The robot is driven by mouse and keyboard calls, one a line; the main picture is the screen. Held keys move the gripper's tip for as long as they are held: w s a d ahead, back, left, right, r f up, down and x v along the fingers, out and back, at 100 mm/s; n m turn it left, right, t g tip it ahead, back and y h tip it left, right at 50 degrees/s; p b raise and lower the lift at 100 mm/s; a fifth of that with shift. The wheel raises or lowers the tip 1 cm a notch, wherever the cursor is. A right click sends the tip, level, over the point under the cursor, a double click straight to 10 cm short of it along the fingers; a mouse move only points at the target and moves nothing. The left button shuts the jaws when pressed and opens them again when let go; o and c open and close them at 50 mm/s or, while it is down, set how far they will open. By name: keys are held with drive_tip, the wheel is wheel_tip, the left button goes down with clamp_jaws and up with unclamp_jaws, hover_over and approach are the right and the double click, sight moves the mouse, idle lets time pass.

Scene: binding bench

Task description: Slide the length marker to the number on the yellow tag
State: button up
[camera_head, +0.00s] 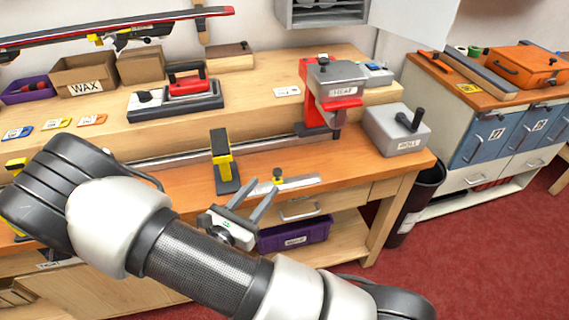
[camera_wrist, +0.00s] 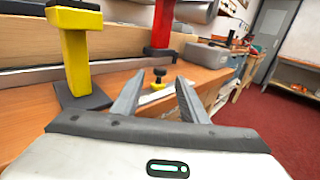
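The length marker, a small yellow slider with a black knob (camera_head: 278,176), sits on a short pale scale (camera_head: 303,182) at the bench's front edge. In the wrist view the knob (camera_wrist: 159,76) appears between my fingertips, beyond them. My gripper (camera_head: 259,188) is open and empty, just in front of the marker; its two fingers also show in the wrist view (camera_wrist: 161,77). I see no contact. A yellow tag (camera_head: 57,123) lies on the raised shelf at left, between a blue and an orange one. Another yellow tag (camera_head: 468,88) lies on the right cabinet. Their numbers are too small to read.
A yellow-and-black post (camera_head: 223,160) stands left of my gripper; it is close in the wrist view (camera_wrist: 78,55). A red-and-grey press (camera_head: 332,95) and grey box (camera_head: 397,130) stand right. A purple bin (camera_head: 295,235) is below. The bench between post and box is mostly clear.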

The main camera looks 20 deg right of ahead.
sight(277, 176)
drive_tip(key=b+x, duration=0.1)
drive_tip(key=x, duration=1.1)
drive_tip(key=shift+w+d, duration=0.1)
drive_tip(key=shift+d, duration=0.1)
clamp_jaws()
